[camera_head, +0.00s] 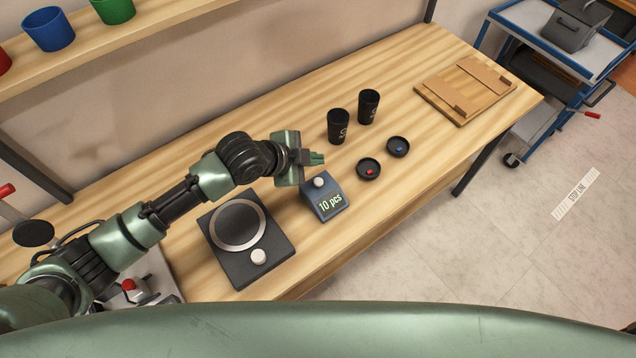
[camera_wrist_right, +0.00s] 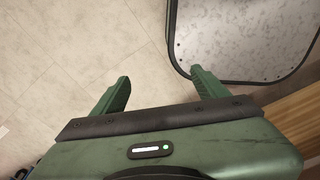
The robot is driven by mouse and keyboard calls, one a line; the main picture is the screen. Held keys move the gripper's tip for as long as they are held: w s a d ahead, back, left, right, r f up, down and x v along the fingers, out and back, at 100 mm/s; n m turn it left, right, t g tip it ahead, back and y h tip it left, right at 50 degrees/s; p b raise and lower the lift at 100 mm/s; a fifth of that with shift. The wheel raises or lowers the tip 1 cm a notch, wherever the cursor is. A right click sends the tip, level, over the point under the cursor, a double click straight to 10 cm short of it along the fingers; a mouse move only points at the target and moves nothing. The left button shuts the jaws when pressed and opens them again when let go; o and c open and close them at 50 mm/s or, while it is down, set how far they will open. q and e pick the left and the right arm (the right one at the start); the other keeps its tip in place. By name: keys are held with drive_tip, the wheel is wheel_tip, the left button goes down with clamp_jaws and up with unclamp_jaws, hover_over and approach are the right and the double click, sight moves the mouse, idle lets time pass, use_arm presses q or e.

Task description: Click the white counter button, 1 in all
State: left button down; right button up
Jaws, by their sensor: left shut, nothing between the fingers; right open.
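The counter (camera_head: 326,200) is a small blue box on the wooden table, its display reading "10 pcs". Its white button (camera_head: 319,182) is on the top. My left gripper (camera_head: 318,158) is shut and empty, just behind the button in the head view; I cannot tell its exact height above the counter. My right gripper (camera_wrist_right: 158,85) is open and empty in the right wrist view, with pale floor tiles behind its fingers. It does not show in the head view.
A black device with a round plate and white knob (camera_head: 245,240) stands left of the counter. Two black cups (camera_head: 338,127) and two small black dishes (camera_head: 368,169) stand to its right. A wooden board (camera_head: 440,92) lies at the far right. The table (camera_head: 300,112) behind the cups is clear.

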use_arm(q)
drive_tip(key=b, duration=0.4)
hover_over(315, 183)
wheel_tip(315, 183, down, 4)
drive_tip(key=shift+s+f, duration=0.1)
drive_tip(key=shift+f, duration=1.05)
drive_tip(key=shift+f, duration=0.15)
idle(0.6)
drive_tip(key=shift+f+b, duration=0.25)
drive_tip(key=shift+b, duration=0.05)
idle(0.3)
